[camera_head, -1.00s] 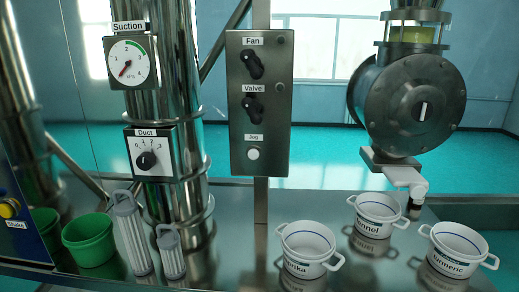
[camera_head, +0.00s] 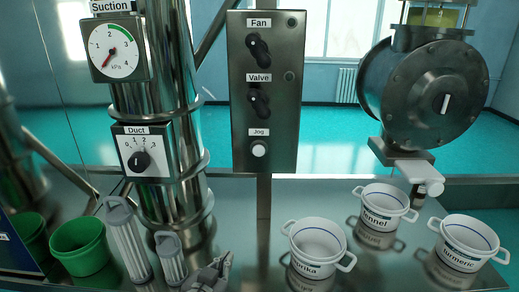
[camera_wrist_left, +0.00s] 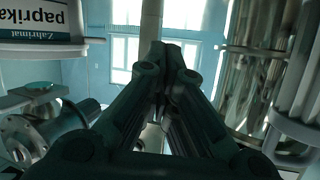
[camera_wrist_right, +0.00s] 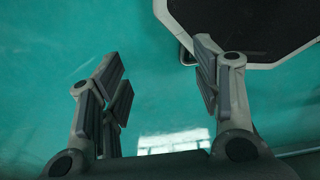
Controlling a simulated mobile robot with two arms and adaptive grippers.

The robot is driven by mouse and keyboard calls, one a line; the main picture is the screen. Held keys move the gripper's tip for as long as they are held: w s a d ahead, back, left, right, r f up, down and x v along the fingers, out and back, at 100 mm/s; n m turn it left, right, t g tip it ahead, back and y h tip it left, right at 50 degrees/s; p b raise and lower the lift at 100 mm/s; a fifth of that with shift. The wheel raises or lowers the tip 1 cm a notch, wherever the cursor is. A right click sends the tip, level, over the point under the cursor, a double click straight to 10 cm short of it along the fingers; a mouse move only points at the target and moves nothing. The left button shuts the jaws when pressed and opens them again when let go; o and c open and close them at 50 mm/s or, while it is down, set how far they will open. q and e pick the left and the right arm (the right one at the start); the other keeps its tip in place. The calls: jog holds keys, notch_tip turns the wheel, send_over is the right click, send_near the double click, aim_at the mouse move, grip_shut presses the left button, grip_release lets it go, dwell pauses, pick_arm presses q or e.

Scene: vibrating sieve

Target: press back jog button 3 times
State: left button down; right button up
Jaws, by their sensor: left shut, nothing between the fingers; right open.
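The Jog button (camera_head: 259,149) is a round white button low on the grey control panel (camera_head: 264,115), under the Fan knob (camera_head: 258,47) and the Valve knob (camera_head: 258,100). My left gripper (camera_head: 225,262) shows at the bottom edge of the head view, below the panel and well apart from the button. In the left wrist view its fingers (camera_wrist_left: 165,65) are closed together with nothing between them. My right gripper (camera_wrist_right: 162,90) shows only in its own wrist view, open and empty above the turquoise floor. No button marked "back" can be made out.
White pots (camera_head: 317,250) stand on the steel table right of my left gripper. A steel column with a Duct dial (camera_head: 141,160) and a round machine (camera_head: 430,95) flank the panel.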

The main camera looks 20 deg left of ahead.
aim_at(259, 150)
pick_arm(q)
jog(key=w+d+r+m+t+h, duration=0.1)
jog(key=d+r+m+t+h, duration=0.1)
jog(key=r, duration=0.5)
jog(key=w+d+r+m+t+h, duration=0.2)
jog(key=r+t+h, duration=0.1)
jog(key=r, duration=0.5)
jog(key=w+d+r+m+t+h, duration=0.1)
jog(key=r+h, duration=0.3)
jog(key=r, duration=0.4)
jog(key=shift+w+d+m+t, duration=0.15)
jog(key=shift+d+m+t, duration=0.4)
jog(key=shift+t, duration=0.25)
jog(key=shift+w, duration=0.1)
jog(key=w+a, duration=0.2)
jog(key=w, duration=0.6)
jog(key=shift+w+a+b, duration=0.15)
jog(key=shift+b, duration=0.2)
jog(key=shift+w, duration=0.1)
jog(key=shift+w+a, duration=0.1)
jog(key=shift+w, duration=0.2)
